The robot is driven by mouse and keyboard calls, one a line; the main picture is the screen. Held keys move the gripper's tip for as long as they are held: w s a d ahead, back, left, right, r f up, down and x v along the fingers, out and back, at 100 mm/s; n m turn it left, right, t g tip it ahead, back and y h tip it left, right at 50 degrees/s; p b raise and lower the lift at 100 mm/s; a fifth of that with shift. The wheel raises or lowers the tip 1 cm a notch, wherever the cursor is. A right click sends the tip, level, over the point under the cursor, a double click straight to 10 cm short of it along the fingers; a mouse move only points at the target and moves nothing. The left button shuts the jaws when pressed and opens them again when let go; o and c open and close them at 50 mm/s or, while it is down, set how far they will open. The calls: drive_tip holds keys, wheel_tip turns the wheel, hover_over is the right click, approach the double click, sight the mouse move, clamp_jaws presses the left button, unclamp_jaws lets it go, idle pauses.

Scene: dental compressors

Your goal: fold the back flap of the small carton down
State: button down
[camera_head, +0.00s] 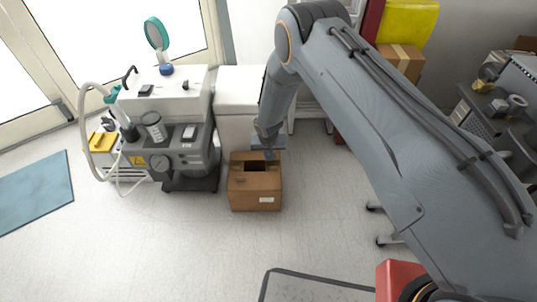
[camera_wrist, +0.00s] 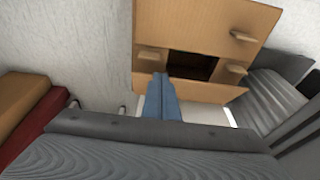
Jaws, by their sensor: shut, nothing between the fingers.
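The small brown carton (camera_head: 255,192) stands on the floor with a dark gap in its top. In the wrist view the carton (camera_wrist: 200,22) fills the upper middle. A strip of cardboard along the gap's lower edge there looks like the back flap (camera_wrist: 212,91); its exact angle is hard to tell. My gripper (camera_head: 268,152) is over the carton's back right part in the head view. In the wrist view its blue fingers (camera_wrist: 162,88) are together and empty, overlapping the strip's left part. Whether they touch it cannot be told.
A grey machine on a stand (camera_head: 190,150) is left of the carton, and a white cabinet (camera_head: 238,92) is behind it. A red cabinet and another carton (camera_head: 402,60) are at the back right. Floor in front of the carton is clear up to a dark-edged mat (camera_head: 315,288).

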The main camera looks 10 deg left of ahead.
drive_tip(key=shift+s, duration=0.15)
idle(0.5)
drive_tip(key=shift+s+d+r+p, duration=0.2)
drive_tip(key=shift+s+p, duration=0.45)
drive_tip(key=shift+p, duration=0.55)
drive_tip(key=shift+f, duration=0.1)
